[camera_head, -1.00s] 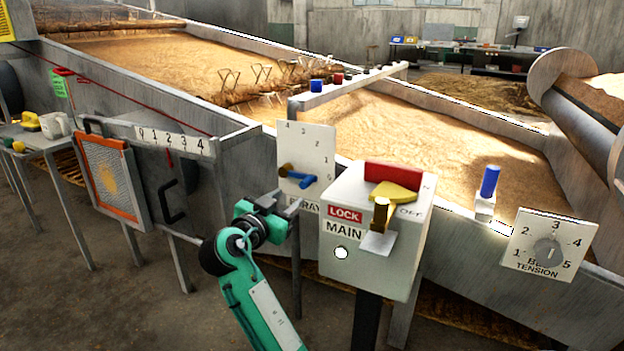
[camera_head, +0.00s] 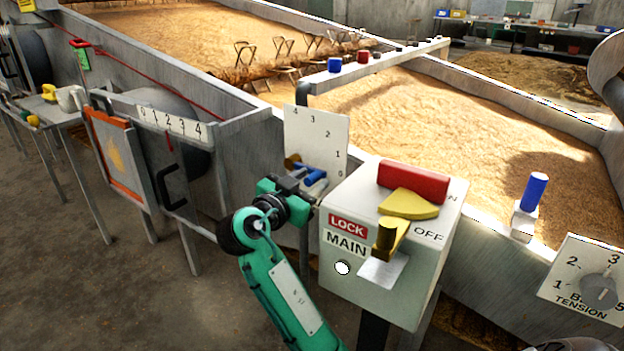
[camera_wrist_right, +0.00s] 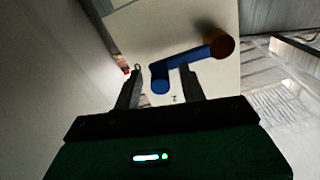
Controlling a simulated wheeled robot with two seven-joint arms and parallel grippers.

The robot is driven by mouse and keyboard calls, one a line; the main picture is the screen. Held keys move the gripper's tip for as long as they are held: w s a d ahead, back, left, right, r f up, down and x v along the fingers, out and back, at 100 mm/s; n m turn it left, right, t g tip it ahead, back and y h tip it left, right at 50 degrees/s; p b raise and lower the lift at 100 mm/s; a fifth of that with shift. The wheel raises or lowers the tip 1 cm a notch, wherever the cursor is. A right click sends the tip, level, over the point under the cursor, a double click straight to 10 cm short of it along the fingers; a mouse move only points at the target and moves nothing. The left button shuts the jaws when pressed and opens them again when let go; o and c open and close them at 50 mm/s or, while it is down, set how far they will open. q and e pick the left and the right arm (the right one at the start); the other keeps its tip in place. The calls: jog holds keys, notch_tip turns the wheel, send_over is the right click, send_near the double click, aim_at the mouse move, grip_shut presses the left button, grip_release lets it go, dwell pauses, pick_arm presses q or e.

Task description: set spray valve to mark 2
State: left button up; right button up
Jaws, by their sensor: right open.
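The spray valve's white panel (camera_head: 316,135) carries marks 0 to 4 in the head view. Its blue lever (camera_head: 314,176) runs from a brass hub (camera_head: 291,160) down and right, towards the 0 side. My right gripper (camera_head: 310,190) is at the lever, partly covering it and the panel's bottom. In the right wrist view, the gripper (camera_wrist_right: 160,75) is open, with its two dark fingers apart. The lever's round blue end (camera_wrist_right: 160,86) shows between them, and its bar (camera_wrist_right: 185,60) passes beyond the right finger to the hub (camera_wrist_right: 219,45). Contact cannot be told. My left gripper is not in view.
The grey MAIN lock box (camera_head: 345,270) with its red block and yellow handle stands close to the right of my gripper. An orange-framed panel (camera_head: 96,160) and numbered gate (camera_head: 172,123) are at left. The belt tension dial (camera_head: 598,290) is at far right.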

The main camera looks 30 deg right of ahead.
grip_shut()
